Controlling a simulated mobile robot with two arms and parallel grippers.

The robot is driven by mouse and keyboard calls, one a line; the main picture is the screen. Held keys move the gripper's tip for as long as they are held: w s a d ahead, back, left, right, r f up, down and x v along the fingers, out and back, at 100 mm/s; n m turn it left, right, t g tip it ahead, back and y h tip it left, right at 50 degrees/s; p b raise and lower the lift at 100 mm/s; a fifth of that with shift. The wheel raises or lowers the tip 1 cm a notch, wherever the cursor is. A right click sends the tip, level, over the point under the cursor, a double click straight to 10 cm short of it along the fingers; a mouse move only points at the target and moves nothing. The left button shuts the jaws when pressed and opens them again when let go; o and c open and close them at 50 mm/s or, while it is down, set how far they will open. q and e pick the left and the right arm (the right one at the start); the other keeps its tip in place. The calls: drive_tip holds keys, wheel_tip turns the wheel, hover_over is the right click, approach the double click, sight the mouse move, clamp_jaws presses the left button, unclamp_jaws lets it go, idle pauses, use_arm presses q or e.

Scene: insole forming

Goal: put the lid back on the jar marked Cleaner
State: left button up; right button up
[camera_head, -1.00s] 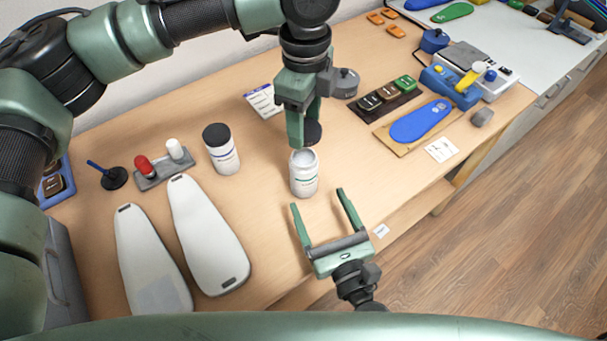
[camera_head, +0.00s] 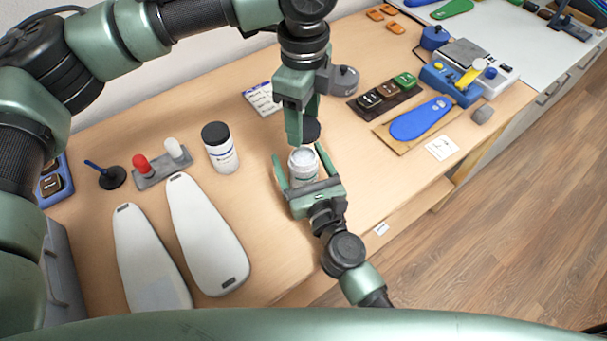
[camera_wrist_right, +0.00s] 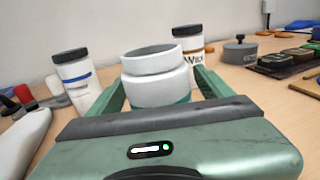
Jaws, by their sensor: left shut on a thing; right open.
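An open white jar (camera_head: 303,163) stands on the table near the front edge; its grey rim and mouth show in the right wrist view (camera_wrist_right: 155,62). I cannot read its label. My right gripper (camera_head: 299,165) is open, with one finger on each side of this jar; I cannot tell whether they touch it. My left gripper (camera_head: 297,132) points down above and just behind the jar. The lid is apart from the jar.
A black-lidded white jar (camera_head: 221,150) stands to the left. A jar marked Wax (camera_wrist_right: 190,43) stands behind the open one. Two pale insole forms (camera_head: 207,235) lie at the left front; a blue insole (camera_head: 420,121) on a board lies right.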

clamp_jaws()
use_arm(q)
hover_over(303, 159)
drive_tip(key=shift+f, duration=2.45)
drive_tip(key=shift+f, duration=0.15)
drive_tip(key=shift+f, duration=0.75)
drive_tip(key=shift+f, duration=0.55)
